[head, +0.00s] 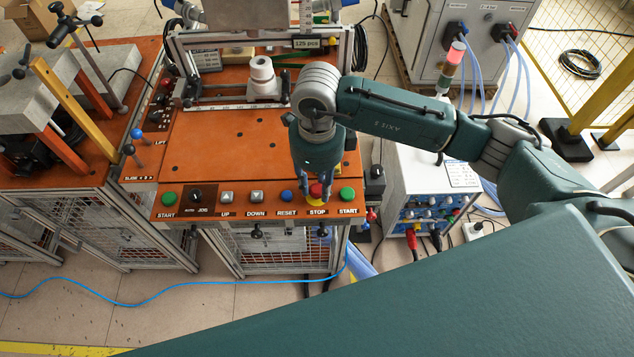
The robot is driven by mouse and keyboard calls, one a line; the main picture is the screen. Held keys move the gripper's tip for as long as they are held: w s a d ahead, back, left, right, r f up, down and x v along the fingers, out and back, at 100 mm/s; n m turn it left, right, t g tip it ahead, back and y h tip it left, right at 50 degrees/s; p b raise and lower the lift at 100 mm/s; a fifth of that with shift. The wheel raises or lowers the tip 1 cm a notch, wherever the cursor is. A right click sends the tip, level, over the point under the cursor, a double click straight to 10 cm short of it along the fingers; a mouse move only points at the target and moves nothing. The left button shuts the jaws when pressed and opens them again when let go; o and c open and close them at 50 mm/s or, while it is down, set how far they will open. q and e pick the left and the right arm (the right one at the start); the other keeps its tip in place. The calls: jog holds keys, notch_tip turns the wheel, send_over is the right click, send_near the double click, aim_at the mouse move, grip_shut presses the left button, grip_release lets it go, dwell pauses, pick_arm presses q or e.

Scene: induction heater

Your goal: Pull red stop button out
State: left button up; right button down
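The red stop button (316,190) sits on a yellow base on the front panel of the orange machine table, above the label STOP. My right gripper (315,196) points down over it, with one dark finger on each side of the button. The fingers stand apart around the button; whether they touch it I cannot tell. The gripper partly hides the button. My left gripper is out of view.
On the same panel (240,212), the blue RESET button (286,195) is close left of the fingers and the green START button (347,194) close right. A white cylindrical part (262,75) stands farther back. A white power unit (425,185) stands right of the table.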

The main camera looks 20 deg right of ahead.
aim_at(317, 189)
jog(key=shift+w+r+b, duration=0.1)
jog(key=shift+r+b, duration=0.15)
jog(key=shift+b, duration=0.2)
jog(key=shift+r, duration=0.45)
jog(key=c, duration=1.4)
grip_release()
jog(key=shift+o, duration=0.5)
notch_tip(317, 189, up, 12)
